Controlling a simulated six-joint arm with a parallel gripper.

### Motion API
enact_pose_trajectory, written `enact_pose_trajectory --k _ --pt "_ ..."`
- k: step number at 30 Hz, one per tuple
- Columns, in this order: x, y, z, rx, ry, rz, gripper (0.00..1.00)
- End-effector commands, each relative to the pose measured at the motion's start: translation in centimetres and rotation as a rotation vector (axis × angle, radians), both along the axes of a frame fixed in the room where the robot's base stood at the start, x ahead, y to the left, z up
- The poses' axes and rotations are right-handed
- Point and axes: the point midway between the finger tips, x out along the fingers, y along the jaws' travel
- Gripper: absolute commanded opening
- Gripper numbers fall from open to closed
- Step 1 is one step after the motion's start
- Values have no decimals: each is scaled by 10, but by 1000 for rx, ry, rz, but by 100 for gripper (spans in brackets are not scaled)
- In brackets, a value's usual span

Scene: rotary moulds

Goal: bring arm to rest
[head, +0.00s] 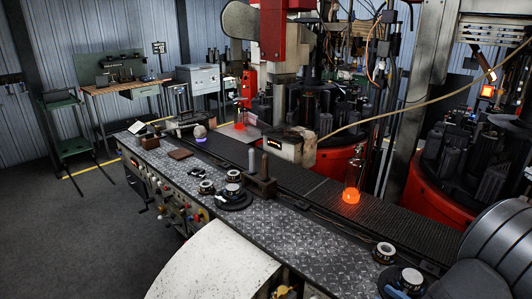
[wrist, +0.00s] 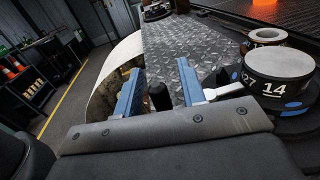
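My gripper (wrist: 159,68) shows in the wrist view with its two blue fingers wide apart. Nothing is clamped between the fingers. A small black knob-like shape (wrist: 160,97) shows in the gap, and I cannot tell how far beyond the fingers it is. A black ring stack marked 14 (wrist: 278,76) stands just right of the fingers in the wrist view.
A diamond-plate bench top (head: 262,222) carries several ring moulds, with one pair (head: 406,280) at the near right end. A dark conveyor (head: 408,226) runs behind it with a glowing orange bottle (head: 351,194). A white curved cover (head: 212,268) stands in front. Open floor lies left.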

Motion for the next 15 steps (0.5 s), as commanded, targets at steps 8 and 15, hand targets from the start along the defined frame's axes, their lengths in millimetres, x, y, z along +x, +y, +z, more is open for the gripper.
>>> enact_pose_trajectory --k 8,15 --pt "0 -1 0 1 -1 -14 37" --pt "-4 -4 0 -1 0 10 37"
